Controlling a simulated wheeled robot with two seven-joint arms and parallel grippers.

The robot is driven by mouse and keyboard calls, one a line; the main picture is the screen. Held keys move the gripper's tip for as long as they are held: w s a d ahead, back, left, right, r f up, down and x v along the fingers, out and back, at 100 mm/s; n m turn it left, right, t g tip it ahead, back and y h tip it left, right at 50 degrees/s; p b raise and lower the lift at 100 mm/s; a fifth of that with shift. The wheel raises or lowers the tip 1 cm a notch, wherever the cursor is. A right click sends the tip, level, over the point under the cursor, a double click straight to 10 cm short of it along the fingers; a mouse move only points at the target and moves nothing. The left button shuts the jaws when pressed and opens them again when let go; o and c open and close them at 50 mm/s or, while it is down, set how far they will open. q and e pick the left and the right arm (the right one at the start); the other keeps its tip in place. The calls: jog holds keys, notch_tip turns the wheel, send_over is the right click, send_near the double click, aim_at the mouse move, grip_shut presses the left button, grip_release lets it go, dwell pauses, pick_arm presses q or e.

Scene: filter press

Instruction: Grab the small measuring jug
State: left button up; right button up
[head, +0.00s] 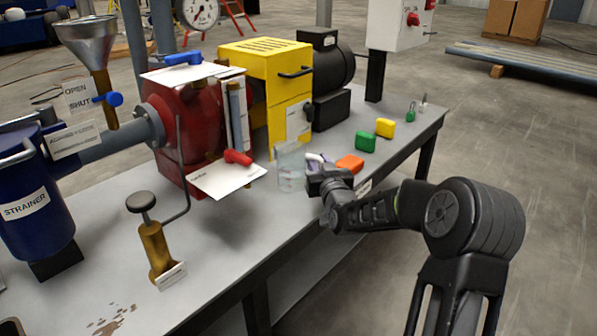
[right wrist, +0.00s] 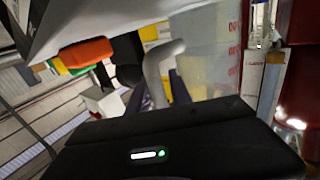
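The small measuring jug (head: 291,168) is clear, with red marks. It stands upright on the bench in front of the red pump. It also shows in the right wrist view (right wrist: 207,62), its pale curved handle (right wrist: 156,72) towards my gripper. My right gripper (head: 318,172) is low over the bench, just right of the jug at the handle side. In the right wrist view the handle lies between what look like its dark purplish fingers, which seem apart; contact cannot be seen. My left gripper is not in view.
An orange padlock-like block (head: 350,164) lies close right of my gripper, with green (head: 365,141) and yellow (head: 385,127) ones beyond. A white card (head: 228,181) and red-handled valve (head: 238,157) are left of the jug. The bench front (head: 215,245) is mostly clear.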

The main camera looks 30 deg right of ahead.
dwell(0.4)
grip_shut()
jog(key=shift+r, duration=0.1)
dwell(1.2)
